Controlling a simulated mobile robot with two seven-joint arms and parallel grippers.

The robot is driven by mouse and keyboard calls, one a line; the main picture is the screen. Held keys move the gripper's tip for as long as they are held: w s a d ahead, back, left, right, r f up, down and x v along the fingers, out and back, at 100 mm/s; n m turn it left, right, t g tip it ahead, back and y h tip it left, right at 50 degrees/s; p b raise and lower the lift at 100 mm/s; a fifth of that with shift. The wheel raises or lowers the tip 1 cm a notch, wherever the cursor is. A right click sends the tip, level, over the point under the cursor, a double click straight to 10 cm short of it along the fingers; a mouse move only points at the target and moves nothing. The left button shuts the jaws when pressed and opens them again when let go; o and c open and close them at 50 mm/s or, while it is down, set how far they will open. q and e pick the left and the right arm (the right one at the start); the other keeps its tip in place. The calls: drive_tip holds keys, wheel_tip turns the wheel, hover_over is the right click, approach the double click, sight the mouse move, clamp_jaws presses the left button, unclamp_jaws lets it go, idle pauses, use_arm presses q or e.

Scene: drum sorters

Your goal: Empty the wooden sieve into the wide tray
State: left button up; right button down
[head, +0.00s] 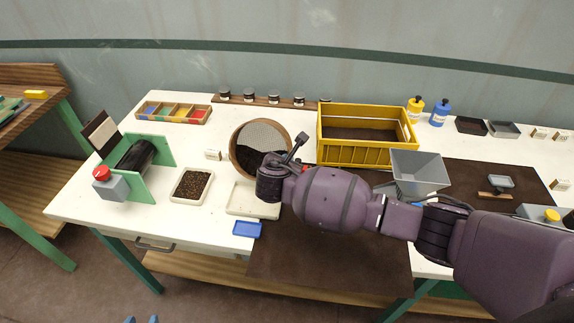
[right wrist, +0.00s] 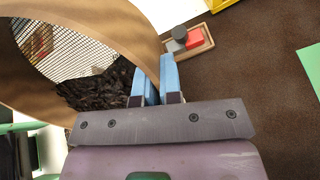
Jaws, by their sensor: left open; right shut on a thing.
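The round wooden sieve (head: 264,138) is tipped on its side in the head view, its mesh facing the camera and dark chunks (right wrist: 105,88) inside its lower part. My right gripper (right wrist: 157,78) is shut on the sieve's wooden rim, seen in the right wrist view; in the head view my right wrist hides its fingers. A wide, shallow white tray (head: 240,199) lies just in front of the sieve, looks empty, and is partly covered by my right wrist. Only the blue fingertips of my left gripper (head: 141,320) show at the bottom edge, apart and empty, away from the table.
A white tray of brown grains (head: 191,186) lies to the left, beside a green-framed drum (head: 137,160). A blue dish (head: 247,229) sits in front. A yellow crate (head: 367,151) and a grey hopper (head: 420,172) stand right of the sieve. The brown mat (head: 330,264) is clear in front.

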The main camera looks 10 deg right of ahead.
drive_tip(key=shift+s+f+t+b, duration=0.15)
drive_tip(key=shift+t+b, duration=0.25)
drive_tip(key=shift+b, duration=0.4)
drive_tip(key=shift+s+a+f+t+h+b, duration=0.15)
drive_tip(key=shift+t+h+b, duration=0.2)
drive_tip(key=shift+b, duration=0.5)
drive_tip(key=shift+f+t+b, duration=0.15)
drive_tip(key=shift+t+b, duration=0.1)
drive_tip(key=shift+b, duration=0.3)
drive_tip(key=shift+s+a+r+t+h+p, duration=0.2)
drive_tip(key=shift+s+r+t+h+p, duration=0.15)
drive_tip(key=shift+s+t, duration=0.2)
drive_tip(key=s+a+r+t+h+b, duration=0.1)
drive_tip(key=s+a+r+t+h, duration=0.1)
drive_tip(key=s+r+t, duration=0.4)
drive_tip(key=shift+a+t+h+b, duration=0.25)
drive_tip(key=shift+t+h, duration=0.55)
drive_tip(key=shift+t, duration=1.25)
drive_tip(key=shift+d, duration=0.1)
